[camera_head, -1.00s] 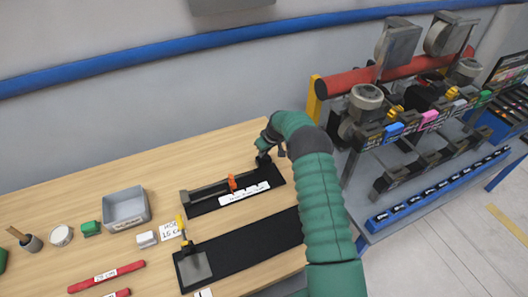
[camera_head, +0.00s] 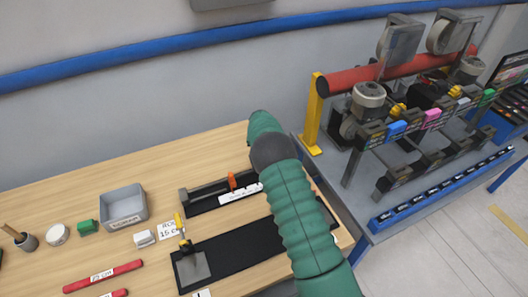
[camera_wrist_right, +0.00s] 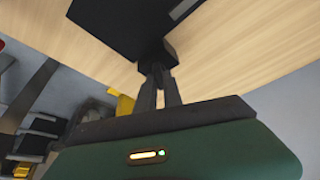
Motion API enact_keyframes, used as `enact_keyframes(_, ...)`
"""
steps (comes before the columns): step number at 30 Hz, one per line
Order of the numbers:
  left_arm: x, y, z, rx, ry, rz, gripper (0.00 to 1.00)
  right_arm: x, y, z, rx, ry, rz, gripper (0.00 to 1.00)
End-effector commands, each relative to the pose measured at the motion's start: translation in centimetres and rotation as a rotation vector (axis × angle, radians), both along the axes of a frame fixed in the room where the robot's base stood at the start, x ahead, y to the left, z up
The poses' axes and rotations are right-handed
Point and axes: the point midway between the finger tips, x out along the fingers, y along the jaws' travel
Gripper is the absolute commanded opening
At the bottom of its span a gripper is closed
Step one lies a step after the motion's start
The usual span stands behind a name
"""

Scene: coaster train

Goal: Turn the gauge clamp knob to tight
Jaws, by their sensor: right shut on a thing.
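The gauge fixture (camera_head: 204,201) is a long black base with a rail and an orange piece (camera_head: 231,180), lying on the wooden table. A white label (camera_head: 240,193) is on its front. Its right end is hidden behind my right arm in the head view. In the right wrist view, my right gripper (camera_wrist_right: 161,72) has its two dark fingers shut on a small dark knob (camera_wrist_right: 157,53) at the edge of the black base (camera_wrist_right: 125,20). Any tight marking is not readable. My left gripper is not in view.
A second black board (camera_head: 240,247) with a metal plate and yellow handle lies in front. A grey bin (camera_head: 144,208), red bars (camera_head: 103,276) and small items stand left. A shelf rack with a yellow post (camera_head: 311,118) stands close right of the table.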

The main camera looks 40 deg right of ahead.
Motion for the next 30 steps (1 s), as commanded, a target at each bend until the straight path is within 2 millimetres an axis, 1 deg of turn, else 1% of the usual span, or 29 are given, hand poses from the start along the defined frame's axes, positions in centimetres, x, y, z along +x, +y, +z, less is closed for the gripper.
enact_keyframes(1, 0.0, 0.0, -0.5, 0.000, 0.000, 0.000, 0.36, 0.0, 0.1, -0.5, -0.001, 0.005, -0.037, 0.00)
enact_keyframes(15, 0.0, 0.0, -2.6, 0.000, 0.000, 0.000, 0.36, 0.2, 0.2, -0.4, 0.001, 0.003, -0.454, 0.00)
enact_keyframes(22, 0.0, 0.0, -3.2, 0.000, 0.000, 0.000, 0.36, 0.3, 0.3, -0.4, 0.002, 0.004, -0.587, 0.00)
enact_keyframes(30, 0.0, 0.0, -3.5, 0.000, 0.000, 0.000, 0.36, 0.3, 0.3, -0.3, 0.005, 0.003, -0.658, 0.00)
